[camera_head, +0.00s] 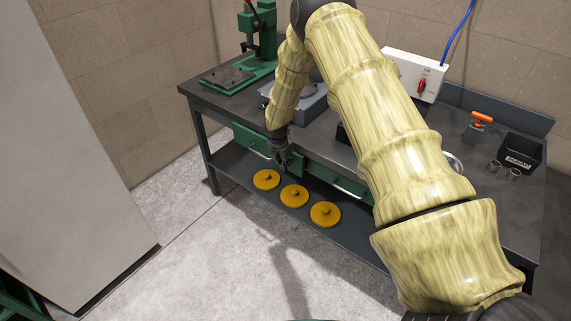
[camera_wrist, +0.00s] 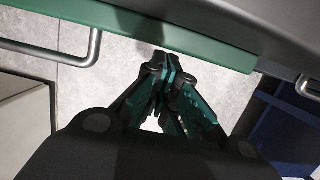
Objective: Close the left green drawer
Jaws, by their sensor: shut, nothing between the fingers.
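The left green drawer (camera_head: 252,138) is under the bench top, with a metal bar handle on its front. In the wrist view its green front edge (camera_wrist: 130,38) runs across the top, with the handle (camera_wrist: 80,50) at the left. Part of the drawer is hidden by my arm in the head view, and I cannot tell how far it stands out. My gripper (camera_head: 285,164) is shut and empty, pointing down in front of the drawer's right part. In the wrist view the closed fingers (camera_wrist: 165,66) are close to the front edge; contact is unclear.
A second drawer handle (camera_head: 350,190) is to the right. Several yellow discs (camera_head: 294,195) lie on the lower shelf. A green press (camera_head: 258,50), a black bin (camera_head: 520,152) and an orange-handled tool (camera_head: 480,120) are on the bench (camera_head: 222,105). The floor in front (camera_head: 215,240) is clear.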

